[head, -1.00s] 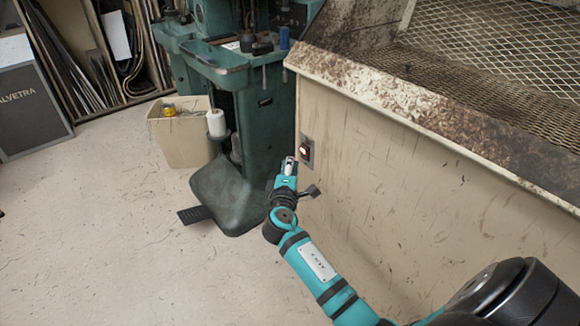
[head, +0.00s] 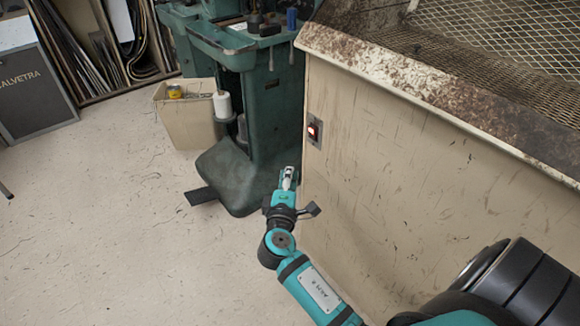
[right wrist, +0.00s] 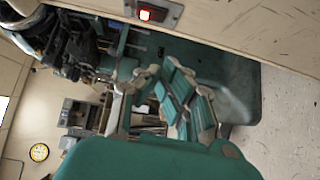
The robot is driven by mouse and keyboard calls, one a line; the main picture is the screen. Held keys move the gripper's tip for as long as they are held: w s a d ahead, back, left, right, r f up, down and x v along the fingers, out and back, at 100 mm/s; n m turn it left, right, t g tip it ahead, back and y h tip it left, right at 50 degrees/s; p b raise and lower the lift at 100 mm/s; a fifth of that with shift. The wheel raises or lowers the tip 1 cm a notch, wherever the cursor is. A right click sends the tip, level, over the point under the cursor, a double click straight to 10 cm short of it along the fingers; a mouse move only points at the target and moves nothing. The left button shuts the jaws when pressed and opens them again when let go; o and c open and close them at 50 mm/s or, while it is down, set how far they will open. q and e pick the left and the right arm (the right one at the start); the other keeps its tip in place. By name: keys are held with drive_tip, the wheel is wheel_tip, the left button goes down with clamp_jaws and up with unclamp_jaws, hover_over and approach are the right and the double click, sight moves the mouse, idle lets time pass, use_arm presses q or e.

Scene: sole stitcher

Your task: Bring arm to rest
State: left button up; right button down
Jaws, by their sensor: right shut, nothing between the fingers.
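My right gripper (head: 288,178) is in the lower middle of the head view, in front of the green machine's base and left of the beige bench wall. It is shut and empty, and its fingers (right wrist: 165,100) also show in the right wrist view. A lit red switch (head: 314,131) sits on the bench wall, above and right of the gripper and apart from it. The switch also shows at the top of the right wrist view (right wrist: 146,14). My left gripper is not in view.
The green machine (head: 255,110) with a foot pedal (head: 201,195) stands behind the gripper. A beige bin (head: 185,122) stands beside it. The bench wall (head: 390,190) is close on the right, under a dirty ledge (head: 400,80). Open floor (head: 100,230) lies to the left.

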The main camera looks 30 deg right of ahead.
idle(0.5)
